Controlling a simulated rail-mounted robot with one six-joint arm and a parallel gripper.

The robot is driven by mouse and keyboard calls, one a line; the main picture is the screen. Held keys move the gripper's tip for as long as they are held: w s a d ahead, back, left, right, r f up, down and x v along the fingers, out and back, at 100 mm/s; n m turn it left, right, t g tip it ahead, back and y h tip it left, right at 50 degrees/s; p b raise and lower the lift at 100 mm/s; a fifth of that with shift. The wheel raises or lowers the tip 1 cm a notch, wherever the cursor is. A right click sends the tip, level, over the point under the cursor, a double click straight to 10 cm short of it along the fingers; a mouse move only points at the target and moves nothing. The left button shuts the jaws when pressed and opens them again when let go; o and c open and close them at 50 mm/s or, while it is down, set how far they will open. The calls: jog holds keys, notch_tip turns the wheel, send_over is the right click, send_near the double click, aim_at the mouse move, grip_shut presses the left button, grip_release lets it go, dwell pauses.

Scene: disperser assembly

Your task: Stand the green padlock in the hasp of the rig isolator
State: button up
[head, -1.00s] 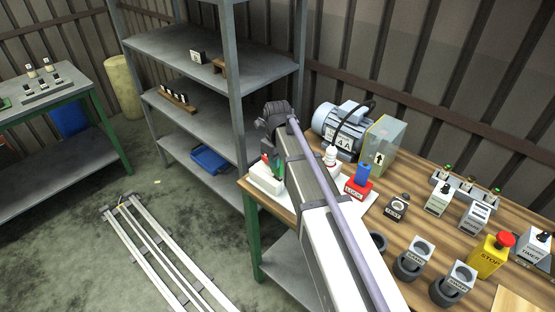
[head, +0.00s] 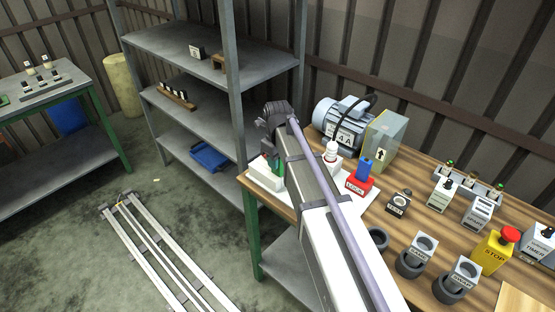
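A white box (head: 264,178), which may be the rig isolator, stands on a white sheet at the bench's left corner. A green piece (head: 275,166), likely the green padlock, shows at its upper right side, just below my gripper (head: 273,153). My gripper points down there and is mostly hidden by my own arm. I cannot tell whether its fingers are open or shut, or whether the green piece is held or seated in a hasp. A blue padlock (head: 365,167) stands on a red block marked LOCK (head: 357,185) to the right.
A white knobbed part (head: 331,153) stands close right of my arm. Several modules, including a yellow STOP box (head: 491,257), fill the bench's right. A grey shelf post (head: 236,100) stands close left.

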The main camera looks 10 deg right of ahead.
jog(key=o, duration=0.3)
jog(key=shift+r, duration=0.1)
notch_tip(320, 180, up, 11)
jog(key=p, duration=1.1)
jog(key=shift+f, duration=0.2)
